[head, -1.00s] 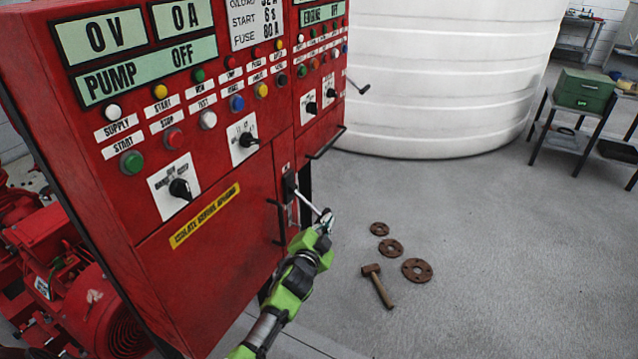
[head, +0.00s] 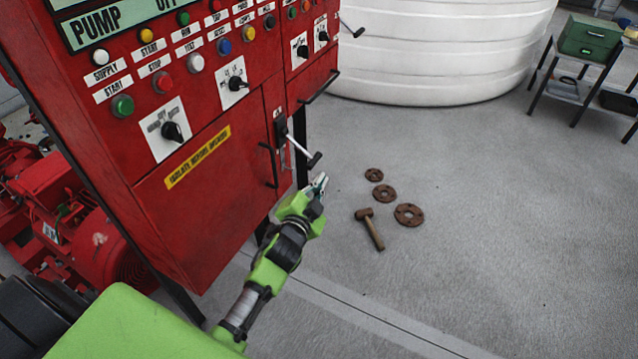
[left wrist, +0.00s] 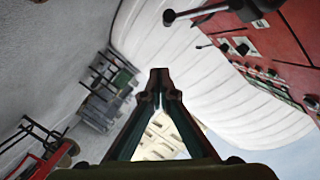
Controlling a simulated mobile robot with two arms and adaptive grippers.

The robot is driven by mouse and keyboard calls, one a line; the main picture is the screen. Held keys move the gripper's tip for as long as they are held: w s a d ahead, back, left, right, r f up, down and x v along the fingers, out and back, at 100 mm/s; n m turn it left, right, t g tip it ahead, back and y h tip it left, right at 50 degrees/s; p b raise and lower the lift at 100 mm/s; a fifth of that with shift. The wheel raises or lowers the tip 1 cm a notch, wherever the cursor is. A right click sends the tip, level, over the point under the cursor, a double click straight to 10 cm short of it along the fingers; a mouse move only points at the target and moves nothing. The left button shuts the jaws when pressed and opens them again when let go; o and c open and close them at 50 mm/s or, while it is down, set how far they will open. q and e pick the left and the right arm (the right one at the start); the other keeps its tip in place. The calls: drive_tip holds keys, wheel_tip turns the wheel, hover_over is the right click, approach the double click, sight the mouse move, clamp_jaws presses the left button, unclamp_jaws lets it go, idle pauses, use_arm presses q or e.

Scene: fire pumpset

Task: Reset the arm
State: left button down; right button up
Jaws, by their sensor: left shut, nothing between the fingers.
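My left arm is green and grey. Its gripper (head: 320,183) is shut and empty, just below and beside the lever handle (head: 301,149) on the red pump control cabinet (head: 205,195). In the head view a small gap shows between the fingertips and the lever's black knob. The lever slants down to the right from its black mount. In the left wrist view the closed fingers (left wrist: 159,78) point up the picture, and the lever (left wrist: 195,14) with its black knob shows above them, apart from them. My right gripper is not in view.
A hammer (head: 371,231) and several rusty flanges (head: 409,215) lie on the grey floor. A large white tank (head: 430,55) stands behind. A green toolbox (head: 589,37) sits on a black stand at the right. The floor at centre right is clear.

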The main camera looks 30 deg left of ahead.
use_arm(q)
drive_tip(key=shift+s, duration=0.3)
drive_tip(key=s+d+f+n+g+h, duration=0.1)
drive_tip(key=s+f+g, duration=0.1)
drive_tip(key=s+f, duration=0.65)
drive_tip(key=s+d+f+g, duration=0.2)
drive_tip(key=s+f+g, duration=0.1)
drive_tip(key=f, duration=1)
drive_tip(key=s+d+f+n+g+h, duration=0.1)
drive_tip(key=s+f+g, duration=0.1)
drive_tip(key=s+f, duration=0.65)
drive_tip(key=s+f+n+g, duration=0.1)
drive_tip(key=s+f+g, duration=0.1)
drive_tip(key=s+f, duration=0.4)
drive_tip(key=s+f+n+g, duration=0.1)
drive_tip(key=s+f+g, duration=0.2)
drive_tip(key=s+f, duration=0.4)
drive_tip(key=s+f+n+g, duration=0.1)
drive_tip(key=s+f, duration=0.6)
drive_tip(key=s, duration=1.4)
drive_tip(key=shift+g, duration=0.9)
